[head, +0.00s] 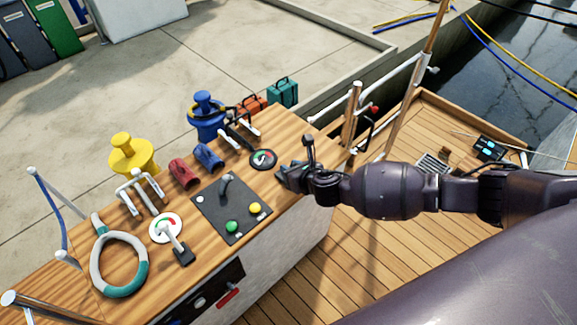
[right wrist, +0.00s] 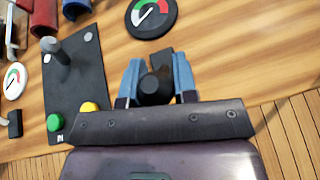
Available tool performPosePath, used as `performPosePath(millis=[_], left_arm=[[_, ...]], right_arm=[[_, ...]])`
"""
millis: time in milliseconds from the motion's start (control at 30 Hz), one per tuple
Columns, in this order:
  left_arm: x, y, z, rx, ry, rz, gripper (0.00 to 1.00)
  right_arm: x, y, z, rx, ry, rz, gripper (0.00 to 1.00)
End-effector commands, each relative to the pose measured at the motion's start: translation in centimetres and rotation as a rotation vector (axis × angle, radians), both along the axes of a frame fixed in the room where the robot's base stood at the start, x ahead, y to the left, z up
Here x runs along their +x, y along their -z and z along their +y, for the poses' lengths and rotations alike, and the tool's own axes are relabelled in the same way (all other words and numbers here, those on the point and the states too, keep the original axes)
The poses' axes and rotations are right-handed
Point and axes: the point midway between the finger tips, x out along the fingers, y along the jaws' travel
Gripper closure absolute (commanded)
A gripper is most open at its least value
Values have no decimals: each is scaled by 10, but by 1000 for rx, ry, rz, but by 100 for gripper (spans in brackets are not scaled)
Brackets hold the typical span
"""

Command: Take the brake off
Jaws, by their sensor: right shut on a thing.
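My right gripper (head: 290,175) is at the right end of the wooden console top (head: 262,205). In the right wrist view its two blue-grey fingers (right wrist: 157,80) are shut on a dark lever with a round black knob (right wrist: 155,88), one finger on each side. In the head view the knob (head: 308,141) stands up at the gripper; the lever's foot is mostly hidden by the gripper. No label shows that it is the brake. My left gripper is not in view.
Left of the gripper is a black panel (head: 215,212) with a grey lever and green and yellow buttons. A black gauge (head: 263,160), a white gauge (head: 165,228), winches and a grey-teal ring (head: 119,263) share the console. Wooden deck lies to the right.

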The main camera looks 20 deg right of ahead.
Motion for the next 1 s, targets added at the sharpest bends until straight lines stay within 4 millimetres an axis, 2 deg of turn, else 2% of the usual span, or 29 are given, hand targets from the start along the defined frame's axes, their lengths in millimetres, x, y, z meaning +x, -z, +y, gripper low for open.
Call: performPosePath(millis=[33,400,1000], left_arm=[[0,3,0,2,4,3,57],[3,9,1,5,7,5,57],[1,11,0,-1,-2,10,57]], right_arm=[[-3,6,0,10,1,-12,100],[-7,7,-2,42,1,-114,100],[-7,5,-2,50,0,-138,100]])
